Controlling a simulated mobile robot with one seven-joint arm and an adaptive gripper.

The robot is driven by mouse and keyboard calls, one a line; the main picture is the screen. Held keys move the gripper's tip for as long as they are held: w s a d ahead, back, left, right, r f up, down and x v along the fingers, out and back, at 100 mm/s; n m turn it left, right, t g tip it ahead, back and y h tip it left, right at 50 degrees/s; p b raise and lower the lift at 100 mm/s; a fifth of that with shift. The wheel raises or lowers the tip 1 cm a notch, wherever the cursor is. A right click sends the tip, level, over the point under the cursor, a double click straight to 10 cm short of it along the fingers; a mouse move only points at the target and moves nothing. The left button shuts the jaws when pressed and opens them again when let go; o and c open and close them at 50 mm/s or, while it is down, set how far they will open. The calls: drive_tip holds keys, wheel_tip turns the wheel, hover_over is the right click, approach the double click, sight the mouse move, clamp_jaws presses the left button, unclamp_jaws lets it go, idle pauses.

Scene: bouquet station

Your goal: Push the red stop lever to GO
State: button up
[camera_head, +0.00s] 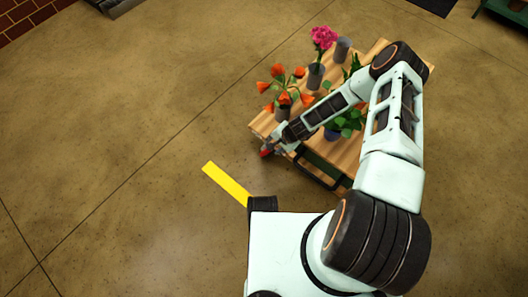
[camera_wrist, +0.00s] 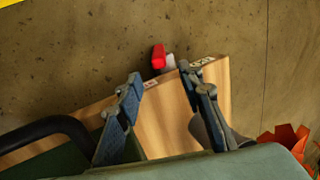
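The red stop lever (camera_wrist: 158,57) shows in the wrist view as a red grip at the table's edge, with a pale grey piece beside it. It also shows in the head view (camera_head: 265,153) as a small red spot at the table's left corner. My gripper (camera_wrist: 160,75) has its two fingers apart, with bare wood between them and nothing held. The lever lies just beyond the fingertips, roughly between them in the picture; I see no clear contact. Small labels (camera_wrist: 205,61) sit on the table edge on either side of the lever; their text is too small to read.
The wooden table (camera_head: 350,160) carries orange flowers (camera_head: 284,84), a pink flower (camera_head: 323,37) in a grey vase, a grey cup (camera_head: 342,48) and a leafy plant (camera_head: 345,124). A black rail (camera_head: 320,171) runs along its near side. A yellow strip (camera_head: 226,183) marks open floor at left.

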sight(267, 152)
drive_tip(key=b+x, duration=0.4)
drive_tip(key=x, duration=0.7)
drive_tip(key=shift+s+d+b, duration=0.1)
drive_tip(key=shift+d+b, duration=0.05)
drive_tip(key=shift+b, duration=0.15)
clamp_jaws()
